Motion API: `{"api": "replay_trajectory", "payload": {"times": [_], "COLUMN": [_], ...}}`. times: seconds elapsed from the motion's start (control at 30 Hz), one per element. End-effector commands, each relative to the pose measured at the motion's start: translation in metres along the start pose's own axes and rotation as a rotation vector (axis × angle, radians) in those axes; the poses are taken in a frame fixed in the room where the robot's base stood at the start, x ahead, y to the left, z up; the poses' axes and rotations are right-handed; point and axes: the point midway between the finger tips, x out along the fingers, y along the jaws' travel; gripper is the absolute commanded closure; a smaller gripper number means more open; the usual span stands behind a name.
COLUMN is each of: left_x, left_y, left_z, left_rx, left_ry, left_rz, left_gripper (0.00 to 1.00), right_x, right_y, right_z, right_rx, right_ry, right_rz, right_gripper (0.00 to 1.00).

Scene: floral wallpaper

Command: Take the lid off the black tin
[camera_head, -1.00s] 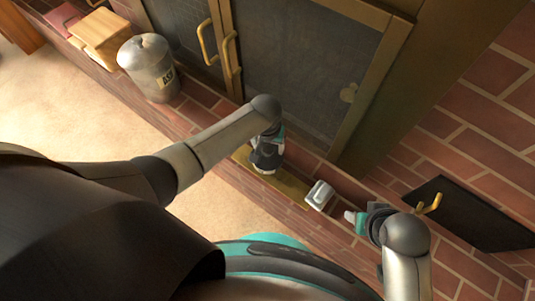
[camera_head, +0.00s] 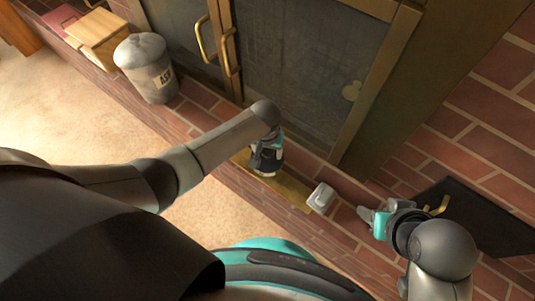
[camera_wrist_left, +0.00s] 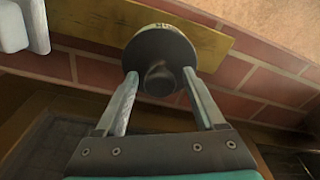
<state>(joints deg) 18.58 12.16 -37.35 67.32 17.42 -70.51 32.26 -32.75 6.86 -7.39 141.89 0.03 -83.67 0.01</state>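The black tin (camera_head: 266,163) stands on the brass strip (camera_head: 293,190) of the hearth, partly hidden under my left gripper (camera_head: 270,150) in the head view. In the left wrist view the tin (camera_wrist_left: 160,44) shows from above, with a dark round knob (camera_wrist_left: 158,78) on its lid. My left gripper's fingers (camera_wrist_left: 159,76) are apart, one on each side of the knob, with gaps between them and the knob. The lid is on the tin. My right gripper (camera_head: 373,219) is over the bricks to the right, away from the tin; its finger opening is unclear.
A small white box (camera_head: 321,197) stands right of the tin, and shows at the wrist view's upper left (camera_wrist_left: 22,25). A grey ash bin (camera_head: 146,68) and a wooden box (camera_head: 97,38) stand at the left. Glass doors with brass handles (camera_head: 229,50) rise behind.

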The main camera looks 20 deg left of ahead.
Motion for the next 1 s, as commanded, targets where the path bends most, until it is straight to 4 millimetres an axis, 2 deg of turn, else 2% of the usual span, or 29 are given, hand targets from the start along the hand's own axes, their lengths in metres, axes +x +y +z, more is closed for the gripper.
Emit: {"api": "replay_trajectory", "payload": {"times": [0.07, 0.6, 1.0], "left_x": [-0.0001, 0.0, -0.0009], "left_y": [0.0002, 0.0, 0.0], "left_z": [0.0, 0.0002, 0.0], "left_rx": [0.0, 0.0, 0.0], "left_ry": [0.0, 0.0, 0.0], "left_rz": [0.0, 0.0, 0.0], "left_gripper": [0.39, 1.0, 1.0], "right_x": [0.0001, 0.0003, -0.0002], "right_y": [0.0001, 0.0002, 0.0], "right_z": [0.0001, 0.0001, -0.0001], "right_rx": [0.0, 0.0, 0.0], "right_ry": [0.0, 0.0, 0.0], "right_rz": [0.0, 0.0, 0.0], "right_gripper": [0.5, 0.5, 0.5]}}
